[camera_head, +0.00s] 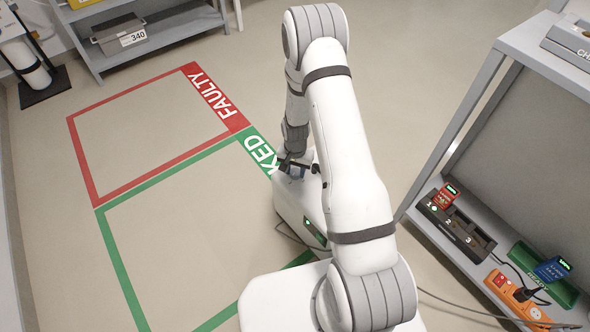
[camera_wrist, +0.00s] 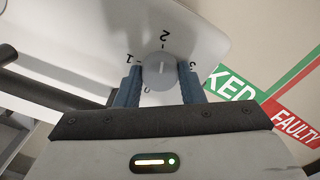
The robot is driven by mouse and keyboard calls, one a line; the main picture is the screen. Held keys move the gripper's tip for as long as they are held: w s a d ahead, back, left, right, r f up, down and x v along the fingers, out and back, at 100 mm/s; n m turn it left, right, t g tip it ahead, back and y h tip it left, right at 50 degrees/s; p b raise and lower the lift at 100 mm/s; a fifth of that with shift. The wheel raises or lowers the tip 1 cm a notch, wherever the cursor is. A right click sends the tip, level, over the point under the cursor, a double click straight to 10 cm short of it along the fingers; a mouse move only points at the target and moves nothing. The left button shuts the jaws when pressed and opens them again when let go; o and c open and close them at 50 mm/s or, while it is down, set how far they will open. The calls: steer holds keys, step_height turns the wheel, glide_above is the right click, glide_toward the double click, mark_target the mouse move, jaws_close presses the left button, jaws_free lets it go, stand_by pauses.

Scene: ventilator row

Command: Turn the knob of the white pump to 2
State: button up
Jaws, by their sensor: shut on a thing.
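The white pump (camera_head: 288,203) stands in the middle of the head view, partly hidden behind my arm. In the wrist view its white top (camera_wrist: 85,35) carries a round grey knob (camera_wrist: 159,72) with the marks 0, 1, 2 and 3 around it. A faint light line on the knob appears to point up towards the 2, but it is too small to be sure. My gripper (camera_wrist: 160,80) has its two blue fingers on either side of the knob and is shut on it. In the head view my gripper (camera_head: 294,170) is over the pump's top.
A green floor frame (camera_head: 122,265) and a red FAULTY frame (camera_head: 82,160) lie left of the pump. A grey shelf (camera_head: 440,240) at right holds a numbered dock (camera_head: 455,225), a green tray (camera_head: 565,290) and an orange power strip (camera_head: 505,290). Cables run from the pump's side.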

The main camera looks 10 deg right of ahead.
steer(key=shift+s, duration=0.1)
steer(key=o, duration=1)
step_height(320, 180, up, 8)
steer(key=shift+f+p, duration=0.1)
steer(key=shift+p, duration=1.15)
step_height(320, 180, up, 18)
steer(key=s+f+n+p, duration=0.1)
steer(key=p, duration=0.5)
step_height(320, 180, up, 30)
steer(key=n+t+p, duration=0.2)
steer(key=n+p, duration=0.1)
steer(key=p, duration=0.9)
glide_above(295, 172)
steer(key=s, duration=1.3)
steer(key=s+r+n+p, duration=0.2)
steer(key=s+r+p, duration=0.5)
steer(key=s+r, duration=0.3)
step_height(295, 172, up, 3)
steer(key=shift+s+a+f+t, duration=0.1)
steer(key=shift+s+a+t, duration=0.1)
steer(key=shift+t, duration=0.1)
